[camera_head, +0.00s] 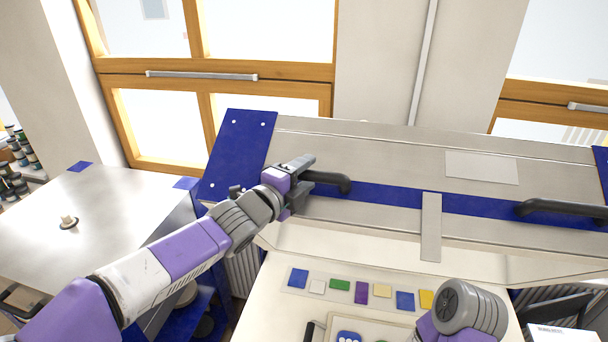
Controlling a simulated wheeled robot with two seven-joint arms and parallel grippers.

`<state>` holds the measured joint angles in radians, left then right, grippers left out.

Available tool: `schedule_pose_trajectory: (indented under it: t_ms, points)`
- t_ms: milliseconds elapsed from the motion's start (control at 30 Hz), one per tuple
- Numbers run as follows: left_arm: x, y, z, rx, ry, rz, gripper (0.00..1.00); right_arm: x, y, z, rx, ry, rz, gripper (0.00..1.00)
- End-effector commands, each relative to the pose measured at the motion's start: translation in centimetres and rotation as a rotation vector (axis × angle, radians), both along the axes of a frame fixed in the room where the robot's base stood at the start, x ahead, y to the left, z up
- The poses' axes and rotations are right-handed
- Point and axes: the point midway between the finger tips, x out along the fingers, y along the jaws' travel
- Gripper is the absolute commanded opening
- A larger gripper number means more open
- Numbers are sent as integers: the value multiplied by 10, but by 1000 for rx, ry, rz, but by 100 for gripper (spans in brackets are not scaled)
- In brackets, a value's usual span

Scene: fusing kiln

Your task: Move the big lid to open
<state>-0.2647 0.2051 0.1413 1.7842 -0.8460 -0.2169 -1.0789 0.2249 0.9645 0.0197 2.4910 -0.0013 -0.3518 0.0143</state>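The big lid (385,160) is a wide grey metal panel with a blue band and a blue left end plate. It spans the middle and right of the head view; how far it stands open is hard to tell. It has a black left handle (331,181) and a black right handle (560,209). My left gripper (303,182) is at the left end of the left handle, with its fingers above and below that end. Whether they are closed on it is not clear. My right arm shows only at the bottom right; its gripper is out of view.
Below the lid, a pale surface holds a row of coloured tiles (361,292) and a tray (375,328) with a blue item. A metal-topped table (100,215) stands at the left, with jars (20,150) behind it. Windows are behind the lid.

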Motion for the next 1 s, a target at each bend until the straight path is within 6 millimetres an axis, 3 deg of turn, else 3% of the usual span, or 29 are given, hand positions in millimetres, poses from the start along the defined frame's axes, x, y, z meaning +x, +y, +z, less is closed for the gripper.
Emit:
schedule_pose_trajectory:
  t_ms: [267, 700, 1000]
  points:
    - [-3, 2, 1, 0, -2, 0, 53, 0, 0, 0, 0, 0, 0, 0]
    - [-52, 38, 6, 0, -2, 2, 53, 0, 0, 5, 0, 0, 0, 0]
    - [-62, 45, 5, -1, -1, 0, 53, 0, 0, 6, 0, -1, 0, 0]
